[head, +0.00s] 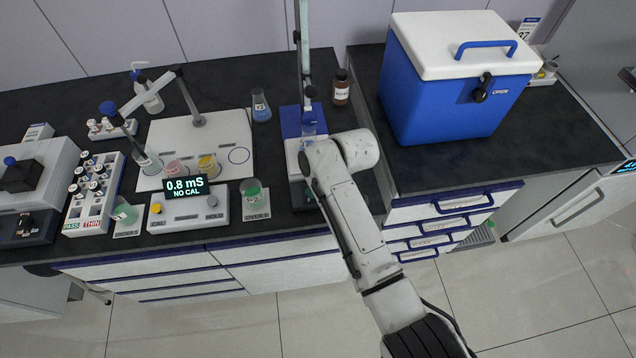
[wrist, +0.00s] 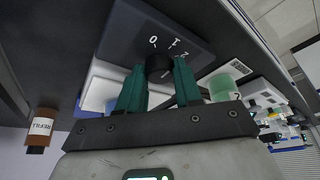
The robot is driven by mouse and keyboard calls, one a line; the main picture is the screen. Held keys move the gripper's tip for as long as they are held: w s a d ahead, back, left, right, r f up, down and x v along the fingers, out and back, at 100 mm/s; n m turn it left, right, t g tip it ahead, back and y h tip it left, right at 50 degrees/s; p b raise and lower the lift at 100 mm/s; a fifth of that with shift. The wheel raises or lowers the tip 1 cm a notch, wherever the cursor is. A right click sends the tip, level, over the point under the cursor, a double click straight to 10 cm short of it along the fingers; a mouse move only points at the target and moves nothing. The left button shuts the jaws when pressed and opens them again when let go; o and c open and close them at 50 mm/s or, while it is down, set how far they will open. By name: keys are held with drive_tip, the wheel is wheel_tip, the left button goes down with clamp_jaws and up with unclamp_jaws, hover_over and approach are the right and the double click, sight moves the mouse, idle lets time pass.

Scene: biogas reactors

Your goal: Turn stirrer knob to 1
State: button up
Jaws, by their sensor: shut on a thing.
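The stirrer (head: 291,150) is a white and blue unit with a tall rod on the dark bench in the head view. My arm covers its front right part there, and my gripper and the knob are hidden. In the wrist view the black round stirrer knob (wrist: 159,70) sits on the dark front panel (wrist: 124,30), with the marks 0, 1 and 2 beside it. My gripper (wrist: 160,74) has its two teal fingers on either side of the knob and is shut on it. I cannot tell which mark the knob points to.
A brown bottle (head: 341,87) stands behind the stirrer, and shows at the wrist view's lower left (wrist: 41,127). A beaker with green liquid (head: 251,190) stands left of the stirrer, near the meter reading 0.8 mS (head: 187,212). A blue cooler box (head: 445,90) is to the right.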

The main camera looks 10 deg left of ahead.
drive_tip(key=o, duration=0.8)
drive_tip(key=shift+c, duration=0.2)
drive_tip(key=b+v, duration=0.1)
drive_tip(key=v, duration=0.9)
drive_tip(key=shift+d+r, duration=0.25)
drive_tip(key=shift+r, duration=0.1)
drive_tip(key=s+d+f+m+b, duration=0.2)
drive_tip(key=s+d+f+m, duration=0.2)
drive_tip(key=s+d+f, duration=0.4)
drive_tip(key=s+d+f+m+h+b, duration=0.1)
drive_tip(key=s+d+f+m+h, duration=0.1)
drive_tip(key=s+d, duration=0.8)
drive_tip(key=s+d+f+m+g+h+b, duration=0.1)
drive_tip(key=s+d+f+m+h, duration=0.1)
drive_tip(key=s+d+f+m, duration=0.2)
drive_tip(key=s+d+m, duration=0.3)
drive_tip(key=s+d, duration=0.4)
drive_tip(key=s, duration=0.4)
drive_tip(key=shift+s+f, duration=0.2)
drive_tip(key=shift+f, duration=0.05)
